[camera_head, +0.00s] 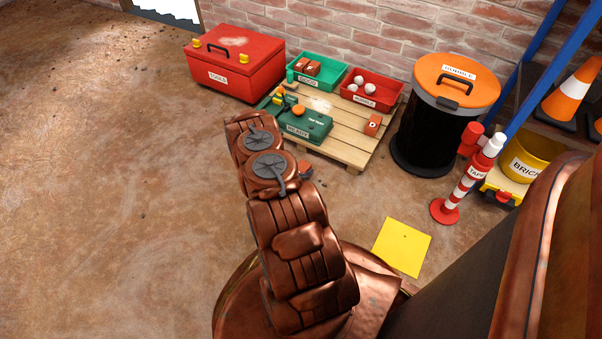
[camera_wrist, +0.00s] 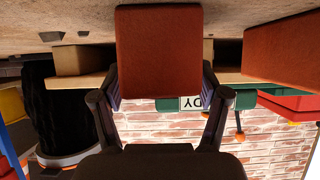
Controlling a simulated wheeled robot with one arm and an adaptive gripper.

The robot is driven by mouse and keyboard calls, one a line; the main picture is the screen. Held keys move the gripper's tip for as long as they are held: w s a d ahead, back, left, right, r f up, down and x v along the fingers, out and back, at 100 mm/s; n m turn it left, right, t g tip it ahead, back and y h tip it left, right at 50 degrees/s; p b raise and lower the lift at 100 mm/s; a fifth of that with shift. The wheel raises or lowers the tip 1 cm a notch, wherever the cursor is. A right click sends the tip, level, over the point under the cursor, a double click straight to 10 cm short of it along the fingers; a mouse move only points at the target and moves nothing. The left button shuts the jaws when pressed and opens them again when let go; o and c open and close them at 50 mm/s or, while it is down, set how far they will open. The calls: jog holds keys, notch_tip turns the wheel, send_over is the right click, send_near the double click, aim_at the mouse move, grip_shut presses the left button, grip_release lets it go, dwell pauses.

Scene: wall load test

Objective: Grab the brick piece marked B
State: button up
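A red-brown brick piece (camera_wrist: 158,50) fills the middle of the wrist view, between the two fingers of my gripper (camera_wrist: 160,85). The finger pads sit against its two sides, so the gripper looks shut on it. No letter shows on the face I see. In the head view this brick seems to be the small one (camera_head: 306,167) beside my arm, low in front of the pallet; my gripper is mostly hidden there. I cannot tell whether it touches the floor. Another brick (camera_head: 372,124) with a small unreadable mark sits on the pallet's right side.
The wooden pallet (camera_head: 345,149) bears a green READY box (camera_head: 315,130), a green tray (camera_head: 330,75) with bricks and a red tray (camera_head: 384,100) with white balls. A red toolbox (camera_head: 235,66) stands left, a black bin (camera_head: 432,135) right. The left floor is clear.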

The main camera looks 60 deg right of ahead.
grip_shut()
dwell(0.4)
